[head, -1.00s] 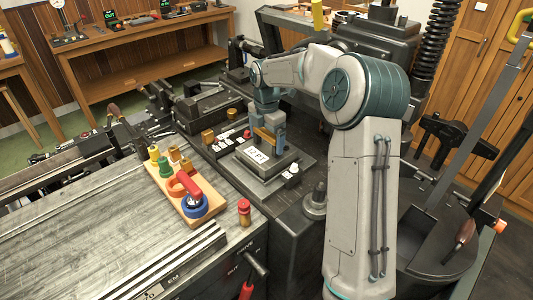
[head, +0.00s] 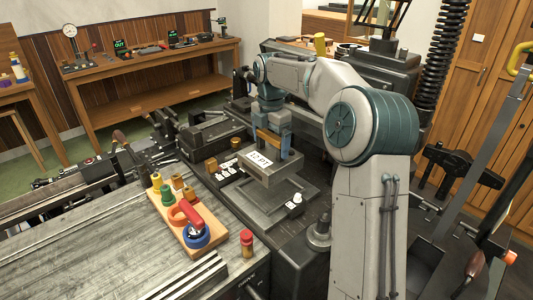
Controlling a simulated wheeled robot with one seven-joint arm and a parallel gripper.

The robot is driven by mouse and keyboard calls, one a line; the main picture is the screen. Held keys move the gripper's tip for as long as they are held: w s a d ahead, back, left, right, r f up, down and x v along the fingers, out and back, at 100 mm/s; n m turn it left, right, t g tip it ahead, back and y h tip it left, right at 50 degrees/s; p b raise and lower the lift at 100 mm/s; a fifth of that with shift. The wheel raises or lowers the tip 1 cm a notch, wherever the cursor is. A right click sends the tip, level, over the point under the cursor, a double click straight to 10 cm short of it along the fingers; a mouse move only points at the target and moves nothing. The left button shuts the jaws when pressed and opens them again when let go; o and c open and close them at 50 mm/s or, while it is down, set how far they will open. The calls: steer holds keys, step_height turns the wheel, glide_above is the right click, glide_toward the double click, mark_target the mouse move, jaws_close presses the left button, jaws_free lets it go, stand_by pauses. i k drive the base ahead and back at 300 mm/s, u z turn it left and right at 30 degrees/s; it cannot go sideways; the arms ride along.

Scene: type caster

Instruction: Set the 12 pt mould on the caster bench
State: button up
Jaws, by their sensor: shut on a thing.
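The 12 pt mould (head: 268,172) is a dark grey block with a white "12 PT" label and a brass-coloured bar on top. My gripper (head: 271,140) points down and is shut on the mould at that bar. The mould hangs level, a little above the caster's dark bed plate (head: 292,210). The caster bench is not clearly identifiable; the wooden bench (head: 160,44) at the back left carries a dial gauge and several small devices.
A red-topped peg (head: 247,242) stands nearby. Black machine parts crowd the back and right.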

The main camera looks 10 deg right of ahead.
mark_target(89, 280)
steer(key=k, duration=1.5)
